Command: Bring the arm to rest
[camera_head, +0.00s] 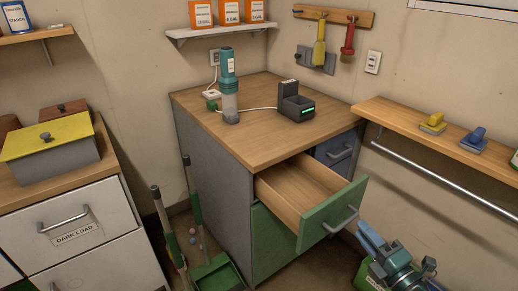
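My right gripper (370,236) is at the lower right, with its arm coming in from the bottom edge. My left gripper is not in view. The drawer is pulled well out of the wooden-topped cabinet (262,142), and its visible inside is empty.
A teal device (229,90) and a dark charger dock (294,103) stand on the cabinet. A wooden shelf (398,119) with a rail runs along the right wall. A broom and green dustpan (216,272) stand left of the cabinet. White drawers (77,228) are at left.

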